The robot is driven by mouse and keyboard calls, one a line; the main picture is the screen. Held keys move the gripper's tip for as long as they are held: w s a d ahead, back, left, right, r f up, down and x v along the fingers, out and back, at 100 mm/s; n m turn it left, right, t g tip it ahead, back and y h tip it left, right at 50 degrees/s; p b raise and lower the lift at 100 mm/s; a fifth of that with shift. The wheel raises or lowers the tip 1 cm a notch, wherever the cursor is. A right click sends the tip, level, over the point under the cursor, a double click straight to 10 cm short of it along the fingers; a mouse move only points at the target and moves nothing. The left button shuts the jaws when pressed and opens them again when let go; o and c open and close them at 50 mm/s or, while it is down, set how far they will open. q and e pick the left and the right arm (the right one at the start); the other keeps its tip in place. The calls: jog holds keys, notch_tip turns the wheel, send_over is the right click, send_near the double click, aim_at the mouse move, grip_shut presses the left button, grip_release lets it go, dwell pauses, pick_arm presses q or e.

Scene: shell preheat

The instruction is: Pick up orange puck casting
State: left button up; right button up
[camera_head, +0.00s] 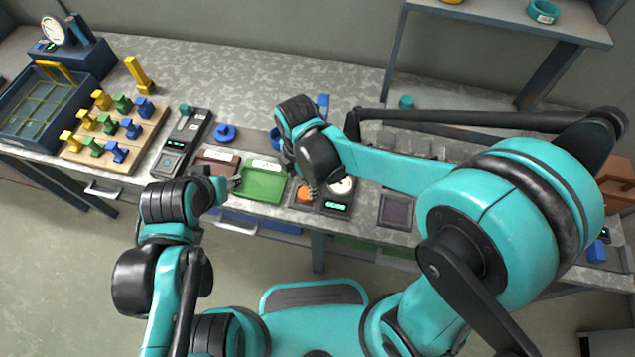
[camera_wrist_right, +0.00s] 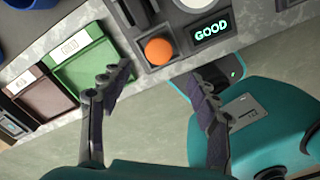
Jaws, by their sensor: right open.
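The orange puck casting (camera_head: 305,194) sits in a dark square recess of a grey fixture with a lit green display. In the right wrist view the puck (camera_wrist_right: 158,51) shows as a round orange top, and the display reads GOOD. My right gripper (camera_wrist_right: 165,85) is open and empty, its two fingers apart, with the puck ahead of the gap between them. In the head view my right gripper (camera_head: 311,192) is close by the puck and partly hidden by its own wrist. My left gripper (camera_head: 236,183) is near the green tray; its finger gap is too small to judge.
A green tray (camera_wrist_right: 82,64) and a brown tray (camera_wrist_right: 38,98) lie left of the fixture (camera_wrist_right: 178,73). A dark pad (camera_head: 396,210) lies to its right. A wooden board (camera_head: 130,152) with several coloured castings and a blue bin (camera_head: 48,117) stand at the left.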

aim_at(305, 193)
notch_tip(305, 193, down, 3)
jog(key=shift+r+b, duration=0.1)
jog(key=shift+b, duration=0.5)
jog(key=f, duration=0.1)
jog(key=f+b, duration=0.1)
jog(key=f, duration=0.1)
jog(key=f+b, duration=0.1)
jog(key=f, duration=0.1)
jog(key=shift+w+d, duration=0.2)
jog(key=shift+w, duration=0.2)
jog(key=shift+r, duration=0.15)
jog(key=c, duration=1.3)
